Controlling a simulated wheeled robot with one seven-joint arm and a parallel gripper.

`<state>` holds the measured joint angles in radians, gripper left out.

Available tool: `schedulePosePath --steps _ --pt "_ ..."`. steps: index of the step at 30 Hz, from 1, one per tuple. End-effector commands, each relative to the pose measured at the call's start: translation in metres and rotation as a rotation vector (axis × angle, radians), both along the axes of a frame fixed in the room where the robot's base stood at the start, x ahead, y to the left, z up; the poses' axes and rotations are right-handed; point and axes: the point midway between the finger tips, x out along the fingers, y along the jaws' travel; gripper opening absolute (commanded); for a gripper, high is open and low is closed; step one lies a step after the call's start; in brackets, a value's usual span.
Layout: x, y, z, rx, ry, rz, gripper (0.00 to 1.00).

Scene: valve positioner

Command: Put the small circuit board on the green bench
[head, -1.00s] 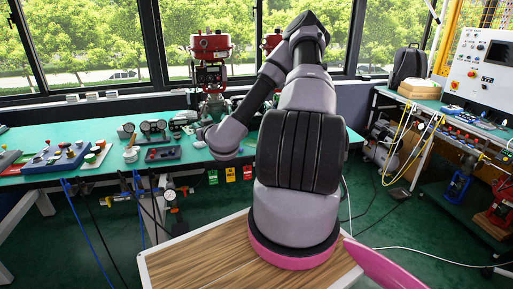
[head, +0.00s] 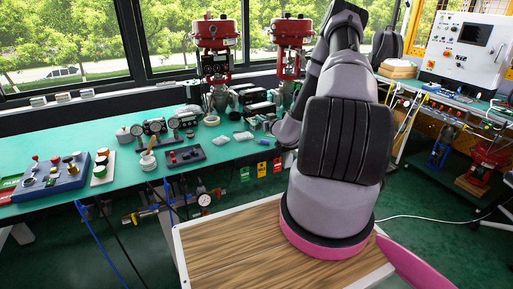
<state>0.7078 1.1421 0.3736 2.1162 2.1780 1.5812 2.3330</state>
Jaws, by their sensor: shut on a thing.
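The green bench (head: 222,148) runs along the windows from the left edge to behind my arm. Its top is partly covered with instruments, with bare green patches between them. My arm rises at the right of centre and bends over toward the bench. My gripper is not in view; the arm hides that part. I cannot make out the small circuit board in this view.
Gauges (head: 150,128), a dark block with knobs (head: 181,157) and a blue control box (head: 52,182) stand on the bench. Two red-topped valves (head: 215,35) (head: 291,33) stand at its back. A wood-topped table (head: 225,250) lies close in front, below the bench.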

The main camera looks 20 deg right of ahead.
Motion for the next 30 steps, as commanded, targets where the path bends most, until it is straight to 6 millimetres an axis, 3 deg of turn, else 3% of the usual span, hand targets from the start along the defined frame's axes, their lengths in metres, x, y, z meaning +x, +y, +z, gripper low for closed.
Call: schedulePosePath --steps 7,21,30 --pt "0.001 -0.003 -0.047 0.0 0.006 0.004 0.0" --pt "0.001 -0.003 -0.098 0.0 0.004 0.003 0.0" --pt "0.001 -0.004 -0.1 -0.001 0.003 0.002 0.0"
